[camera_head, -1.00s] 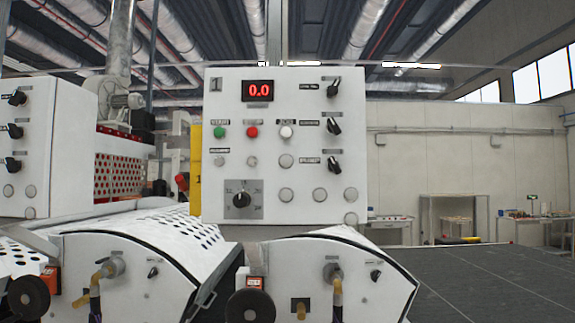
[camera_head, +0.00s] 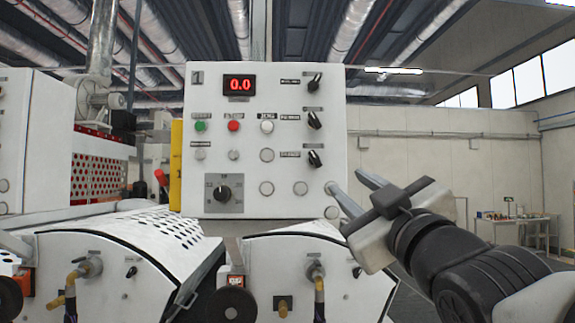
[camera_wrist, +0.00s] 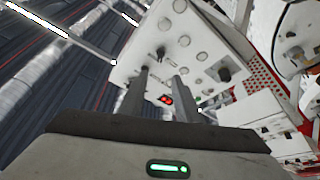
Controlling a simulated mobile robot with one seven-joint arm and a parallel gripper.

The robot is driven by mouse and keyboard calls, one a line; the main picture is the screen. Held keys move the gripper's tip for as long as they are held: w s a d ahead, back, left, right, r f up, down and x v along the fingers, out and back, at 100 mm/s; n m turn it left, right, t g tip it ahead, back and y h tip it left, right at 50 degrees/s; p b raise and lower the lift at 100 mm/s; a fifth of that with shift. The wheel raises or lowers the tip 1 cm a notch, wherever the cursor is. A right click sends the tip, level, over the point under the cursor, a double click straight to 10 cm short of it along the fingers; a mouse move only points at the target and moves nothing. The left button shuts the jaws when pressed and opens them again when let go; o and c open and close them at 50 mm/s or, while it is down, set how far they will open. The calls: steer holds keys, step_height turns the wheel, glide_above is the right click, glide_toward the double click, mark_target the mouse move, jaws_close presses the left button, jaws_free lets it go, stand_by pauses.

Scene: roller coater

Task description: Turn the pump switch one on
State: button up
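The white control panel marked 1 (camera_head: 215,130) faces me in the head view. Three black rotary switches stand in a column at its right side: the top switch (camera_head: 314,82), the middle switch (camera_head: 314,119) and the bottom switch (camera_head: 315,158). Their labels are too small to read, so I cannot tell which is pump switch one. My gripper (camera_head: 343,178) is at the panel's lower right, its fingers spread and nothing between them. In the wrist view, my gripper (camera_wrist: 162,72) shows its two fingers apart before the tilted panel (camera_wrist: 140,38).
The panel carries a red 0.0 display (camera_head: 240,84), a green button (camera_head: 200,126), a red button (camera_head: 233,126) and a large dial (camera_head: 223,193). White roller covers (camera_head: 285,262) with hose fittings jut out below. Another panel (camera_head: 38,140) stands at the left.

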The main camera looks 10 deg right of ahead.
mark_target(316, 159)
steer(key=p+x, duration=0.4)
steer(key=x, duration=1.3)
steer(key=shift+w+f+p, duration=0.1)
steer(key=shift+w+p, duration=0.05)
steer(key=shift+p, duration=0.25)
jaws_close()
